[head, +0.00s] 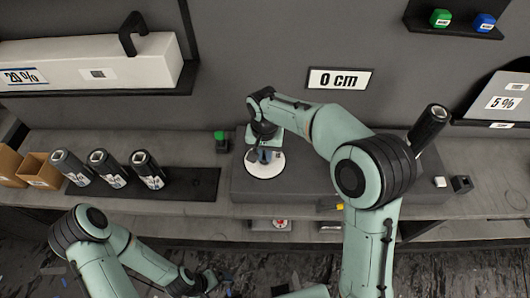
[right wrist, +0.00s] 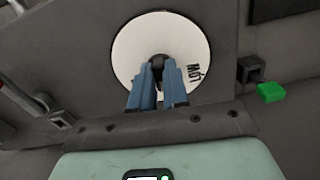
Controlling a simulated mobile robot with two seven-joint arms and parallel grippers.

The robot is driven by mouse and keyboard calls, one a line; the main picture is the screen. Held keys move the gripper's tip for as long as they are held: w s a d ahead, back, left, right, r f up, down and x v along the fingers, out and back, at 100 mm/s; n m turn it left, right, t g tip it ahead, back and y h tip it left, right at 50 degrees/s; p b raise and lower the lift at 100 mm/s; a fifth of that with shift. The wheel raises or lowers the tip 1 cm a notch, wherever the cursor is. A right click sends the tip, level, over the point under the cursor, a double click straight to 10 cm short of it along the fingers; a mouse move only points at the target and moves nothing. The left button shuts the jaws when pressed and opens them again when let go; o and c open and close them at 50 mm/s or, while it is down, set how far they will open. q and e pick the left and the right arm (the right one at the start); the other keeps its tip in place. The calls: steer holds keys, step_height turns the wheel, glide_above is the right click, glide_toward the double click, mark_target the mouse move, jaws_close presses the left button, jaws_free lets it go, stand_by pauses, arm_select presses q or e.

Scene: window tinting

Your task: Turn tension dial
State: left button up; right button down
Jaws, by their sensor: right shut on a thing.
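The tension dial is a white disc (head: 262,172) with a dark centre knob, on the dark grey machine block on the counter. The disc also shows in the right wrist view (right wrist: 134,42), where a tilted "LOW" mark sits right of the knob (right wrist: 158,62). My right gripper (head: 265,154) reaches down over the disc. In the right wrist view its blue fingers (right wrist: 158,80) are shut on the knob and partly hide it. My left gripper (head: 217,279) is low in the head view, away from the dial; its jaws are too small to read.
Several dark rolls (head: 108,167) stand on a black tray left of the block. A "0 cm" sign (head: 340,78) hangs on the wall behind. Another dark roll (head: 428,126) stands upright at the right.

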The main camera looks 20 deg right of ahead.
steer(key=m, duration=0.5)
steer(key=shift+w+a+m, duration=0.1)
steer(key=shift+m, duration=0.2)
arm_select(q)
steer(key=shift+w+r, duration=0.25)
arm_select(e)
steer(key=m, duration=0.4)
steer(key=shift+w+m, duration=0.1)
steer(key=shift+m, duration=0.3)
steer(key=c, duration=1.1)
jaws_free()
arm_select(q)
steer(key=shift+w+r+p, duration=1.05)
steer(key=shift+r, duration=0.1)
arm_select(e)
step_height(320, 180, up, 14)
steer(key=shift+f, duration=0.25)
arm_select(q)
steer(key=shift+s, duration=0.1)
arm_select(e)
steer(key=shift+f, duration=0.1)
